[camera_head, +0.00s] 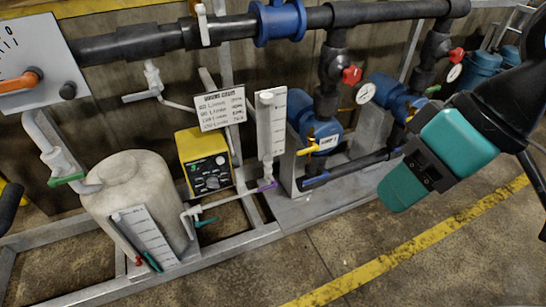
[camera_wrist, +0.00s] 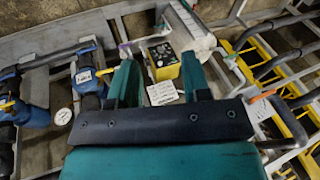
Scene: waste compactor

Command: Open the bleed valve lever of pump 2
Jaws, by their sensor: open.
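A blue pump (camera_head: 327,138) with a small white label sits on the skid, with a yellow lever (camera_head: 308,149) at its left side. Another blue pump (camera_head: 392,92) stands to its right, partly hidden by my arm. I cannot read the label numbers surely. In the wrist view the two pumps show at the left, the nearer-to-middle one with its yellow lever (camera_wrist: 105,72), the other with a yellow lever (camera_wrist: 8,103) at the edge. My teal gripper (camera_head: 400,190) is to the right of the labelled pump, apart from it. Its fingers (camera_wrist: 157,82) are spread and empty.
Red valve handles (camera_head: 351,75) and gauges stand above the pumps. A yellow controller box (camera_head: 204,160), a white sign (camera_head: 220,108) and a beige tank (camera_head: 135,195) are to the left. The floor in front is clear.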

